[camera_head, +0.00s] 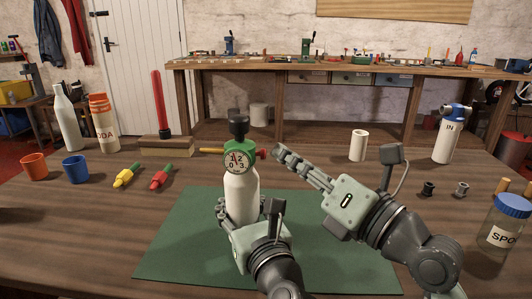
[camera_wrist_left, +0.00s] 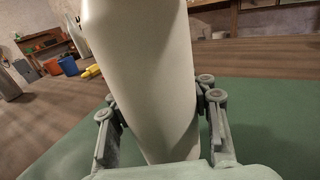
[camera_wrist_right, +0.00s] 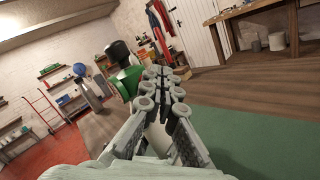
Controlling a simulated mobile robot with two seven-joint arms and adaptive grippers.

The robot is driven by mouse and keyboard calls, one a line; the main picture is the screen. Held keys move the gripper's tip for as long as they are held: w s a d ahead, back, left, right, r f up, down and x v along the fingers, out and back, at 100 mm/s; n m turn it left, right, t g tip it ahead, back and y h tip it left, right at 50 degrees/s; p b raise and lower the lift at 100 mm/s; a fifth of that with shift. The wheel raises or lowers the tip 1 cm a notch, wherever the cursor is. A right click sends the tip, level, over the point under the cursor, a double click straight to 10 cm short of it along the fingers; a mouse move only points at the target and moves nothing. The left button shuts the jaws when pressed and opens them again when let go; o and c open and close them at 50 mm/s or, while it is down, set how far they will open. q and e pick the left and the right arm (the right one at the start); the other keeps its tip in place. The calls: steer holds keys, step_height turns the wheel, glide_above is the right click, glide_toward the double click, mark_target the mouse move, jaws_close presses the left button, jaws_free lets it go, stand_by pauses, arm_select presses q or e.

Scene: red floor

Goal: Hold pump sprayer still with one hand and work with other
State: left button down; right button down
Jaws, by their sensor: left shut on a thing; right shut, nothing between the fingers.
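The pump sprayer (camera_head: 240,187) stands upright on the green mat (camera_head: 180,245), with a white body, green head, round dial, black knob on top and a red part at the right of the head. My left gripper (camera_head: 240,212) is shut around its lower body; the white body fills the left wrist view (camera_wrist_left: 145,75) between the fingers. My right gripper (camera_head: 280,152) is shut and empty, its fingertips just right of the sprayer's head near the red part. In the right wrist view the closed fingers (camera_wrist_right: 163,75) lie beside the green head (camera_wrist_right: 127,82); I cannot tell whether they touch.
At the left stand a white bottle (camera_head: 67,118), a soda bottle (camera_head: 104,122), an orange cup (camera_head: 34,167) and a blue cup (camera_head: 76,168). At the right are a white cylinder (camera_head: 358,145), a blue-topped bottle (camera_head: 446,140) and a blue-lidded jar (camera_head: 506,222).

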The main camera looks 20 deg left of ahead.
steer(key=shift+s+a, duration=0.2)
steer(key=shift+a, duration=0.45)
stand_by(3.0)
steer(key=shift+w+d, duration=0.25)
steer(key=shift+d, duration=0.65)
steer(key=shift+w+d, duration=0.2)
steer(key=shift+d, duration=0.6)
steer(key=shift+w+d, duration=0.25)
steer(key=shift+d, duration=0.6)
steer(key=shift+w+d, duration=0.2)
steer(key=shift+d, duration=0.6)
arm_select(q)
steer(key=c, duration=0.6)
jaws_free()
steer(key=shift+c, duration=0.2)
